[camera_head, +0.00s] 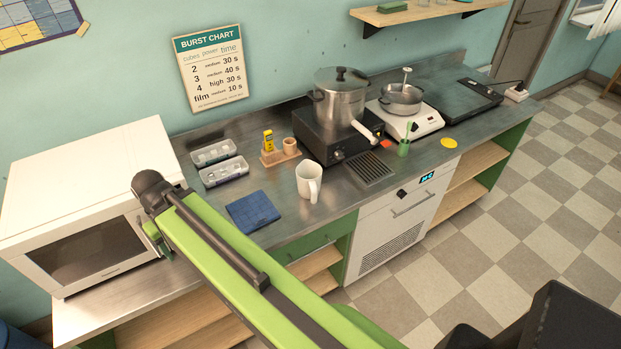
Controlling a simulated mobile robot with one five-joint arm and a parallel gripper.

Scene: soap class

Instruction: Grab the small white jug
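The small white jug (307,184) stands upright on the metal counter, near its front edge and right of a folded blue cloth. Its handle faces the front right. My green arm reaches up from the bottom of the view, and its dark joint is in front of the microwave. My gripper (158,240) shows only in part below that joint, beside the microwave door. It is well left of the jug and apart from it. Its fingers are too small and hidden to tell whether they are open or shut.
A white microwave (85,190) stands at the left. The blue cloth (252,212) lies left of the jug. Behind are two trays (224,171) and a wooden holder (276,158). A large pot (340,98), a drain grate (370,169) and a green cup (404,148) stand to the right.

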